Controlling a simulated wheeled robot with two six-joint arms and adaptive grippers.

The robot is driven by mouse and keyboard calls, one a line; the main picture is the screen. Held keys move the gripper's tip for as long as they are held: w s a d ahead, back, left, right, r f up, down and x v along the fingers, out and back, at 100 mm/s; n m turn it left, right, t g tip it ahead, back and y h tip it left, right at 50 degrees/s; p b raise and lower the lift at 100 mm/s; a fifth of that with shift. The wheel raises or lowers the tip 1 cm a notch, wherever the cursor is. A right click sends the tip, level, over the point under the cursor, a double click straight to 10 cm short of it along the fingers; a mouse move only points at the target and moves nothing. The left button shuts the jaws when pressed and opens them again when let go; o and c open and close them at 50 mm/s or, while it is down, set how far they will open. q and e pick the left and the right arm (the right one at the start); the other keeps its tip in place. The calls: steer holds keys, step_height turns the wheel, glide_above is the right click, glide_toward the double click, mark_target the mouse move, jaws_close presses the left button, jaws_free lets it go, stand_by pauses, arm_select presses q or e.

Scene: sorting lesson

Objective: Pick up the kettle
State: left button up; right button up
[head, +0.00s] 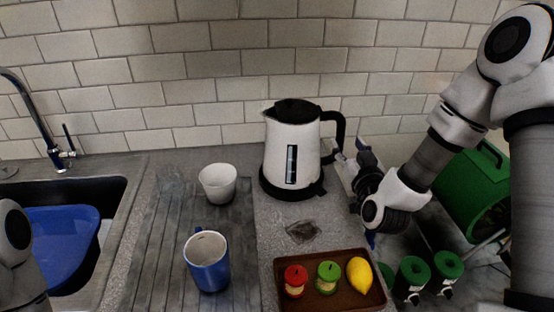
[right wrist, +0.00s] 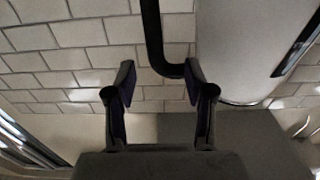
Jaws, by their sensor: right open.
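The white kettle (head: 279,145) with a black lid, base and handle stands upright on the counter near the tiled wall. Its handle (head: 339,130) is on the right side. My right gripper (head: 345,158) is beside the handle, to the right of the kettle, and is open. In the right wrist view, the open fingers of the right gripper (right wrist: 160,80) have the black handle (right wrist: 153,35) ahead, with its lower bend between the fingertips. The white kettle body (right wrist: 235,50) is to their right. I cannot tell whether a finger touches it. My left gripper is out of view.
A white cup (head: 218,186) and a blue mug (head: 208,268) stand left of the kettle. A brown tray (head: 330,302) with red and green items and a lemon (head: 359,274) is in front. A green container (head: 470,190) is at right, a sink with a blue tub (head: 60,245) at left.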

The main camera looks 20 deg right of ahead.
mark_target(342, 132)
steer(key=w+d+p, duration=0.1)
steer(key=w, duration=0.1)
steer(key=w+d, duration=0.1)
steer(key=shift+w+d+p, duration=0.15)
steer(key=shift+w+p, duration=0.2)
steer(key=shift+w, duration=0.05)
steer(key=x, duration=0.1)
steer(key=p+x, duration=0.1)
steer(key=x, duration=0.1)
steer(key=shift+w+a, duration=0.1)
steer(key=shift+a, duration=0.25)
steer(key=shift+w+f, duration=0.1)
steer(key=shift+w, duration=0.25)
steer(key=shift+s+d, duration=0.1)
steer(key=shift+d, duration=0.1)
steer(key=c, duration=1)
steer(key=shift+a, duration=0.1)
jaws_close()
